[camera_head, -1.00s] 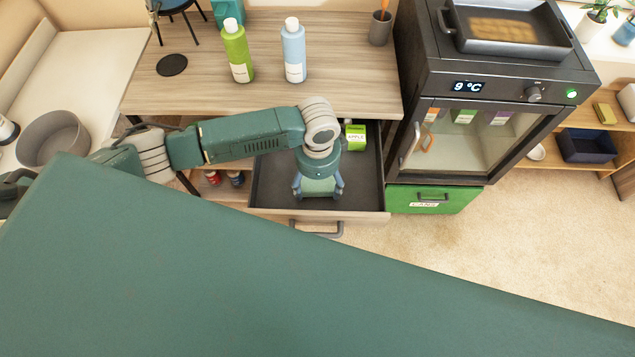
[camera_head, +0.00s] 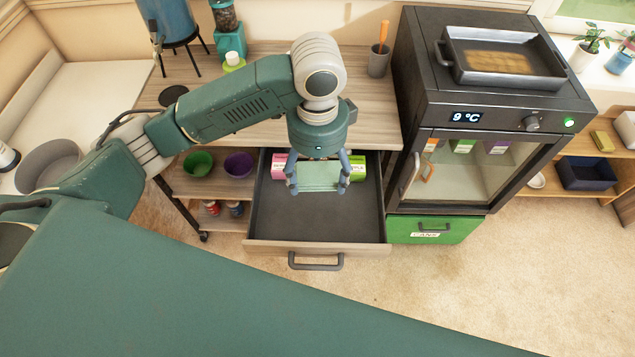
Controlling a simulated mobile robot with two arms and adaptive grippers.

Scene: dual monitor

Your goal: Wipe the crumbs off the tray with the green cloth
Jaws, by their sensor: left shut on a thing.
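My left gripper (camera_head: 318,186) is over the open drawer, pointing down. It is shut on the green cloth (camera_head: 318,174), a pale green piece spanning between its fingers. The cloth appears to be above the drawer floor. The dark tray (camera_head: 510,80) is at the upper right, on top of the black glass-door cooler, well away from the gripper. Brown crumbs (camera_head: 497,62) cover a patch of the tray's floor. My right gripper is not in view.
The open drawer (camera_head: 315,224) holds a pink box (camera_head: 278,166) and a green box (camera_head: 358,168) at its back. The cooler (camera_head: 470,125) rises to the right of the wooden counter (camera_head: 373,105). A grey cup (camera_head: 379,62) stands near the cooler. A green drawer (camera_head: 436,227) is below it.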

